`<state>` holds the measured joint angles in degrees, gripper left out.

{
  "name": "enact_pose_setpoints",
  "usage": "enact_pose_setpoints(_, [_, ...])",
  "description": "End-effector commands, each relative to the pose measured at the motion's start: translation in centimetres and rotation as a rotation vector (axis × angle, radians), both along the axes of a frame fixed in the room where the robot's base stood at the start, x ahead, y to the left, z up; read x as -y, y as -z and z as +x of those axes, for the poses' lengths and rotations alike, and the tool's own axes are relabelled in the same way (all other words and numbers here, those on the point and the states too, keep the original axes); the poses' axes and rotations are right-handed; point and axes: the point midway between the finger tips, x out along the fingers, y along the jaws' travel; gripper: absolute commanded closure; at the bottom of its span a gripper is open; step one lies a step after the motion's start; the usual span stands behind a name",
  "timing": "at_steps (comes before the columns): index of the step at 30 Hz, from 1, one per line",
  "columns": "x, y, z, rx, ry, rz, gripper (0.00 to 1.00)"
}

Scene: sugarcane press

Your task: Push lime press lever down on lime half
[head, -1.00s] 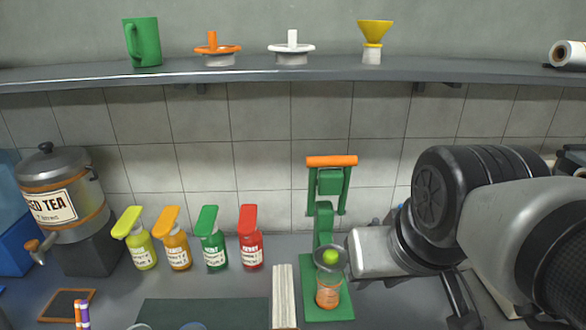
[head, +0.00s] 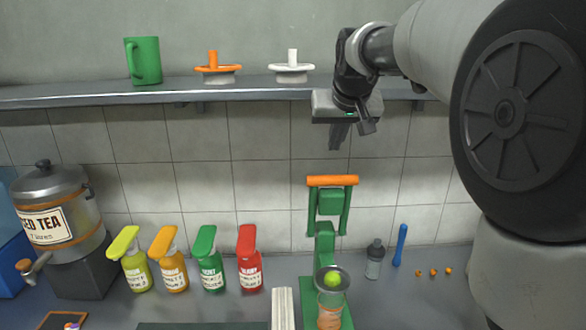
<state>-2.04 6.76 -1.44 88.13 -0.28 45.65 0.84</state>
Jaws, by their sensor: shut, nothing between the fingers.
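The green lime press (head: 324,243) stands on the counter with its lever up. The lever's orange handle (head: 332,181) lies crosswise at the top. The lime half (head: 332,279) sits in the press cup, with a glass (head: 331,309) below it. My gripper (head: 346,137) is above the orange handle, pointing down, apart from it. Its fingers look close together and hold nothing.
Several coloured syrup bottles (head: 210,262) stand left of the press, with an iced tea dispenser (head: 58,215) farther left. A grey bottle (head: 374,260) and a blue tool (head: 400,245) are to the right. A shelf (head: 240,87) runs along the wall behind.

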Motion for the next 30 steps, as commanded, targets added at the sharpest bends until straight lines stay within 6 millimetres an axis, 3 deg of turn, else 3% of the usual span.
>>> enact_pose_setpoints(3, [-0.1,0.2,2.2,0.012,0.0,-0.001,1.0])
enact_pose_setpoints(6, [-0.2,0.3,2.9,0.017,0.0,-0.001,1.0])
enact_pose_setpoints(20, [-0.1,0.6,3.3,0.018,0.0,-0.001,1.0])
enact_pose_setpoints(30, [-0.1,5.1,7.1,0.014,0.001,-0.002,1.0])
